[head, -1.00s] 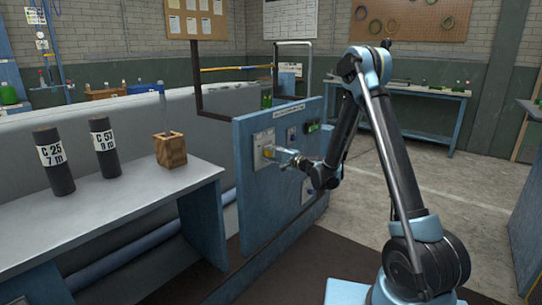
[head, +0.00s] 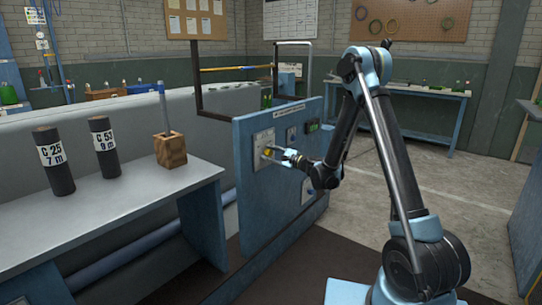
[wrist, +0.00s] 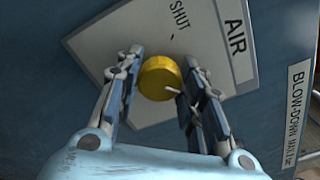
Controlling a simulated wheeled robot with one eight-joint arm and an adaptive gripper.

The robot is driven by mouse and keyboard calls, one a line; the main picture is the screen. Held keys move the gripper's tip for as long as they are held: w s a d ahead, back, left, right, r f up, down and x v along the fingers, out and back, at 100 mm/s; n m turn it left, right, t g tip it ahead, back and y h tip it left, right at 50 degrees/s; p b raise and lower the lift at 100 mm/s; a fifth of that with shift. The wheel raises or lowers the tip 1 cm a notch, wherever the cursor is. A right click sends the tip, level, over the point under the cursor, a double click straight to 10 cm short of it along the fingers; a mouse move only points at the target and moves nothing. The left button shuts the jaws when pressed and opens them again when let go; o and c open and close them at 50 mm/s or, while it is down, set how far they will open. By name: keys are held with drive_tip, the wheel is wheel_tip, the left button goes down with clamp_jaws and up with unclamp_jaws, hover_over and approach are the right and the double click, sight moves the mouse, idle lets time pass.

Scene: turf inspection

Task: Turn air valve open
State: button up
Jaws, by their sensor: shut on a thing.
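The air valve is a round yellow knob (wrist: 160,78) on a pale plate (wrist: 215,40) lettered AIR and SHUT. In the head view the knob (head: 268,153) shows small on the blue panel (head: 262,200). My gripper (wrist: 160,80) has one finger on each side of the knob and is shut on it. A small pale pointer shows at the knob's lower right, partly behind the right finger. SHUT is printed above the knob in the wrist view. Any other position mark is hidden by my gripper.
A BLOW-DOWN label (wrist: 297,105) is right of the plate. Left of the panel, a grey bench (head: 100,215) bears two dark cylinders, C 25 (head: 53,160) and C 53 (head: 104,147), and a wooden block (head: 170,151) with an upright blue-grey rod (head: 162,105).

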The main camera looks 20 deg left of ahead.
idle(0.3)
drive_tip(key=o, duration=1.1)
drive_tip(key=shift+c, duration=0.2)
drive_tip(key=v, duration=1.2)
drive_tip(key=shift+w, duration=0.1)
